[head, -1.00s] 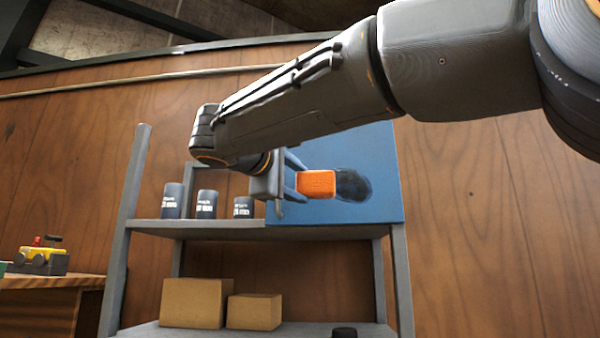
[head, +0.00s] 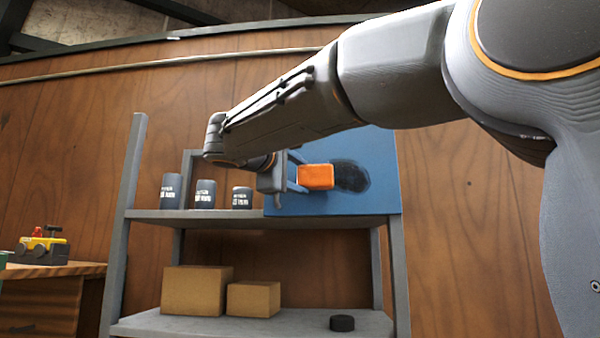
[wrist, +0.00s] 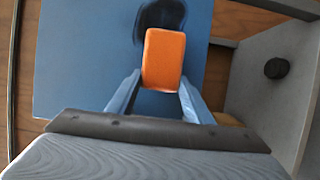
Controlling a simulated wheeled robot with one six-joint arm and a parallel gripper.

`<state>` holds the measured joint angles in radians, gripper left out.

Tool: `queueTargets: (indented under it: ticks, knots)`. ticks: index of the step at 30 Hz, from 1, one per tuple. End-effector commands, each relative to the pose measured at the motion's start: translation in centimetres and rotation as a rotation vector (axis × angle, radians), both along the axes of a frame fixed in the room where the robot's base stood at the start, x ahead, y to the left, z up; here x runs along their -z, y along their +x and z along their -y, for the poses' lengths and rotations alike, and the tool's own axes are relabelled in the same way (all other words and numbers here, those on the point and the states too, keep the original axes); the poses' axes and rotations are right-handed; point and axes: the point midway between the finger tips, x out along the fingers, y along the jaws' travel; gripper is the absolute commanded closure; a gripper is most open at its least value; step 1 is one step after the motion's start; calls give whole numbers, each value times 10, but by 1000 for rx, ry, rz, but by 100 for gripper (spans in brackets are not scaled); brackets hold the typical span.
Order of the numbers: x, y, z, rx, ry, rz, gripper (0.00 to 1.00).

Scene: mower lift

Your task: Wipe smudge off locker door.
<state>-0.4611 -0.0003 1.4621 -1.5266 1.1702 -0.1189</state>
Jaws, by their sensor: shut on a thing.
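The blue locker door (head: 384,197) stands upright at the right end of the shelf's upper board. A dark smudge (head: 352,176) marks its middle; in the wrist view the smudge (wrist: 160,17) shows beyond the sponge. My gripper (head: 299,178) is shut on an orange block-shaped sponge (head: 316,177), its two blue fingers on either side. In the wrist view the sponge (wrist: 163,60) sits between the fingertips and overlaps the near part of the smudge. I cannot tell whether the sponge touches the door.
Several dark cans (head: 205,193) stand on the upper board, left of the door. Two cardboard boxes (head: 195,290) and a black puck (head: 342,323) sit on the lower board. A wooden bench (head: 50,290) with a yellow tool (head: 42,247) is at far left.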

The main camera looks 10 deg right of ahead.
Motion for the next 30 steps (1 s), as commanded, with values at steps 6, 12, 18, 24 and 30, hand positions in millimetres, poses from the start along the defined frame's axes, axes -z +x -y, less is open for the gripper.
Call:
queueTargets:
  ticks: [6, 12, 18, 24, 30]
  knots:
    - [0, 0, 0, 0, 0, 0, 72]
    - [0, 0, 0, 0, 0, 0, 72]
    - [0, 1, 0, 0, 0, 0, 72]
    - [-1, 4, 1, -1, 1, 1, 72]
    - [-1, 7, 2, -1, 1, 1, 72]
